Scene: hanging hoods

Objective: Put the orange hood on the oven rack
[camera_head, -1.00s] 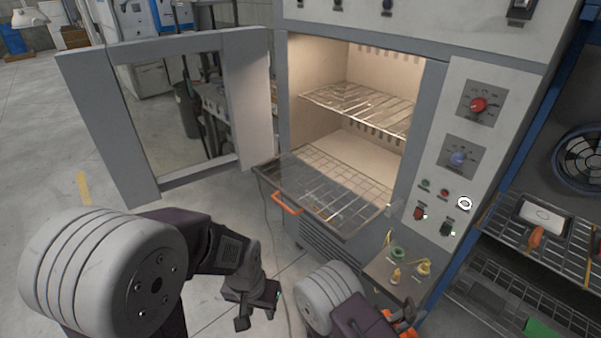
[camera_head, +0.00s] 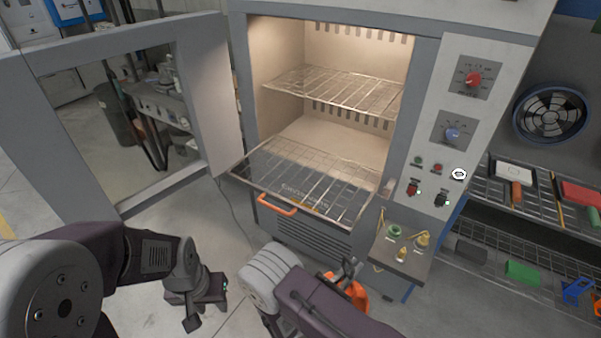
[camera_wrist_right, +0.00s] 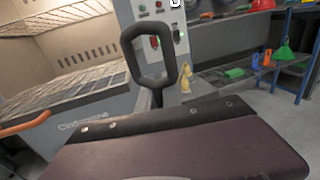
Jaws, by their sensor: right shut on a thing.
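The orange hood (camera_head: 353,291) shows in part at my right gripper (camera_head: 346,274), which is shut on it, low in front of the oven. My right forearm hides much of the hood. In the right wrist view a dark loop-shaped finger (camera_wrist_right: 150,55) stands up, and the hood cannot be made out there. The lower oven rack (camera_head: 305,185) is pulled part-way out, is bare, and lies beyond and above my right gripper. The upper rack (camera_head: 335,92) is inside and also empty. My left gripper (camera_head: 207,305) is open and empty, low left of the oven.
The oven door (camera_head: 213,100) stands open to the left. An orange handle (camera_head: 277,205) is below the pulled-out rack. A small ledge with knobs (camera_head: 403,255) juts out right of it. Shelves (camera_head: 475,260) with several coloured items stand at the right.

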